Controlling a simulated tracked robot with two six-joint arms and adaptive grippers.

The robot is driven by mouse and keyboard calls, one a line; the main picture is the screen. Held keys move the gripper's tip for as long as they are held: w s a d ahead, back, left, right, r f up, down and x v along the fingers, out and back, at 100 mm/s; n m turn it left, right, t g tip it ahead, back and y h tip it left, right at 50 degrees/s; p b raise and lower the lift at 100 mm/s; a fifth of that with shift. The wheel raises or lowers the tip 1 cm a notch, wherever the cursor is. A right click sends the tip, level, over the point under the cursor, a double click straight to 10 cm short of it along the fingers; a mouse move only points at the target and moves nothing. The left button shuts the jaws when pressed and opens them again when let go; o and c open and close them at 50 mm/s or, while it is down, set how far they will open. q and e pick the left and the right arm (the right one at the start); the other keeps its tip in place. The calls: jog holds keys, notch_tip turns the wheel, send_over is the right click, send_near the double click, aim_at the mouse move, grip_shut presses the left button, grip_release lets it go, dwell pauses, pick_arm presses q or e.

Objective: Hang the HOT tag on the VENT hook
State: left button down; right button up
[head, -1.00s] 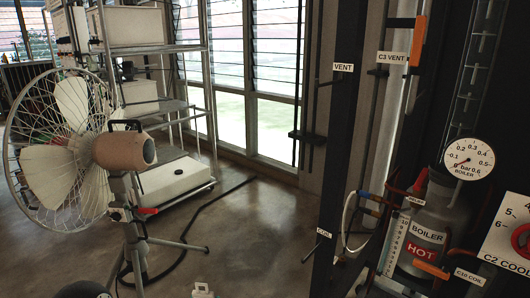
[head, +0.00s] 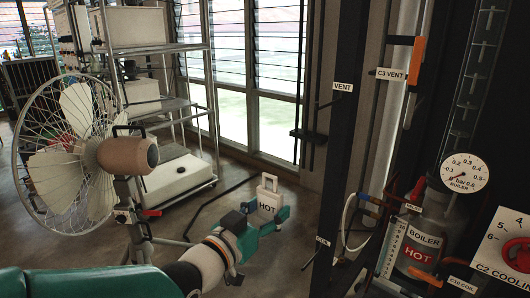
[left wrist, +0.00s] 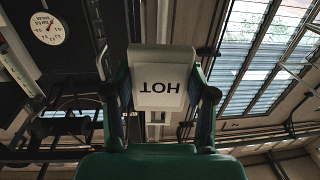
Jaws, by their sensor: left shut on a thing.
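The white HOT tag (head: 268,194), with a loop handle on top, stands upright in my left gripper (head: 265,212). The gripper is shut on its lower part. In the left wrist view the tag (left wrist: 160,85) appears upside down between the two green fingers (left wrist: 160,100). The VENT label (head: 343,87) is on a dark upright post, with a thin dark hook (head: 322,104) sticking out to the left just below it. The tag is left of the post, lower in the picture than the hook and apart from it. My right gripper is not in view.
The C3 VENT label (head: 390,74) and an orange-ended bracket (head: 418,50) are right of the post. A COIL label (head: 323,241) is low on it. A boiler (head: 425,240) with a gauge (head: 466,172) stands right. A caged fan (head: 75,150) and a shelf rack (head: 150,48) stand left.

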pick_arm(q)
jog(key=s+r+m+h+p, duration=0.1)
jog(key=s+r, duration=0.4)
jog(key=r, duration=0.3)
jog(key=s+r+p, duration=0.1)
jog(key=s+r, duration=0.4)
jog(key=r, duration=0.2)
jog(key=x, duration=0.9)
jog(key=shift+s+d+g, duration=0.2)
jog(key=shift+d+g, duration=0.15)
jog(key=shift+g, duration=0.05)
jog(key=shift+s+a, duration=0.1)
jog(key=shift+a, duration=0.05)
jog(key=shift+p+x, duration=0.6)
jog(key=shift+x, duration=3.35)
jog(key=shift+s+r, duration=0.1)
jog(key=shift+r, duration=0.05)
